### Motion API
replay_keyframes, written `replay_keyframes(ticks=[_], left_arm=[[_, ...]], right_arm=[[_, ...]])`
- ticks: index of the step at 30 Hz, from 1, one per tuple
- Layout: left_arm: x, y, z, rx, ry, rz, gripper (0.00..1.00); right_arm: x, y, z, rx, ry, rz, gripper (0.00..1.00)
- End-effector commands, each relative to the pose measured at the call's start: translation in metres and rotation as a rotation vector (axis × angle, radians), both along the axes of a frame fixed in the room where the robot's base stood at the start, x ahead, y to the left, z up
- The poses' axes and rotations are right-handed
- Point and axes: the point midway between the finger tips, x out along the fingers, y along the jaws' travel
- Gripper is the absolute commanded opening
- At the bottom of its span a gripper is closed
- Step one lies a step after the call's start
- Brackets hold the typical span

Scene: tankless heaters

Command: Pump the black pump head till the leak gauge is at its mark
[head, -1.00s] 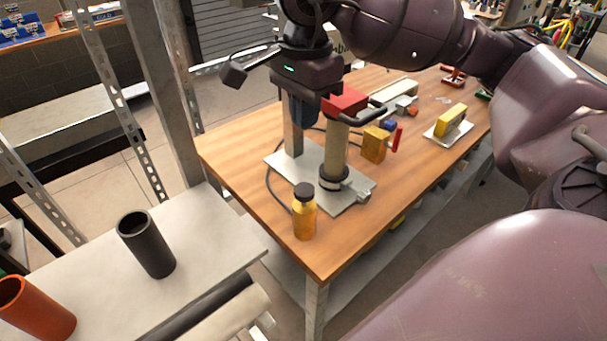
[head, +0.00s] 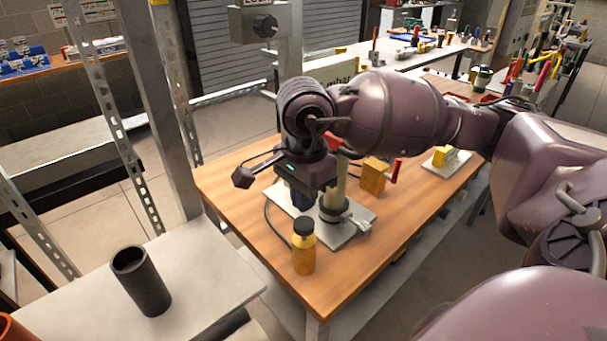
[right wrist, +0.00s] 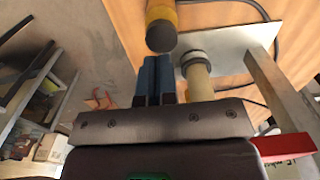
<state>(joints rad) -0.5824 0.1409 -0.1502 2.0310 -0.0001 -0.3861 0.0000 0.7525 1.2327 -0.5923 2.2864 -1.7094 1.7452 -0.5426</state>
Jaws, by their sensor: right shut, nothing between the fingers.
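The pump is a tan cylinder (head: 338,190) with a dark collar, standing on a pale base plate (head: 336,236). Its red top (head: 333,141) shows only in part behind my right arm; the right wrist view also shows a red part (right wrist: 285,146). I cannot make out a black pump head in the frames now. My right gripper (head: 300,203) points down beside the cylinder, its blue fingers shut and empty. In the right wrist view the fingertips (right wrist: 154,60) are close to the cylinder (right wrist: 200,82), apparently apart from it. A grey box with a dark round face (head: 264,26), perhaps the gauge, stands behind; its reading is illegible.
An amber bottle with a black cap (head: 303,246) stands in front of the plate, near the fingers. A black tube (head: 140,280) stands on the left shelf.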

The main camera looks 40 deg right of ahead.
Motion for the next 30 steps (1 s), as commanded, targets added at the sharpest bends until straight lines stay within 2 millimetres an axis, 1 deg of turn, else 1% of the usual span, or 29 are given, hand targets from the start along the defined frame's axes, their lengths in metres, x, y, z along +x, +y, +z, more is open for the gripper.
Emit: replay_keyframes(ticks=[1, 3, 6, 9, 14, 23, 26, 30], left_arm=[[0.000, 0.000, 0.000, 0.000, 0.000, 0.000, 0.43], [0.000, 0.000, 0.000, 0.000, -0.001, 0.000, 0.43], [0.000, 0.000, 0.000, 0.000, 0.000, -0.001, 0.43], [0.000, 0.000, -0.001, 0.001, 0.001, -0.002, 0.43], [0.000, 0.001, -0.002, 0.004, 0.002, -0.003, 0.43], [-0.001, 0.001, -0.003, 0.005, 0.006, -0.004, 0.43], [-0.001, 0.001, -0.005, 0.005, 0.009, -0.003, 0.43], [-0.003, 0.001, -0.011, 0.003, 0.016, -0.004, 0.43]], right_arm=[[0.000, 0.000, -0.009, 0.001, 0.004, -0.001, 0.00], [0.000, 0.000, -0.019, 0.001, 0.003, -0.001, 0.00], [0.000, 0.000, -0.029, 0.001, 0.003, -0.001, 0.00], [0.000, 0.000, -0.036, 0.000, 0.001, -0.002, 0.00], [0.000, 0.000, -0.040, 0.000, 0.000, -0.001, 0.00], [0.000, 0.000, -0.040, 0.000, 0.000, -0.001, 0.00], [0.000, -0.003, -0.042, 0.000, 0.001, -0.002, 0.00], [0.000, -0.013, -0.049, 0.000, 0.004, -0.005, 0.00]])
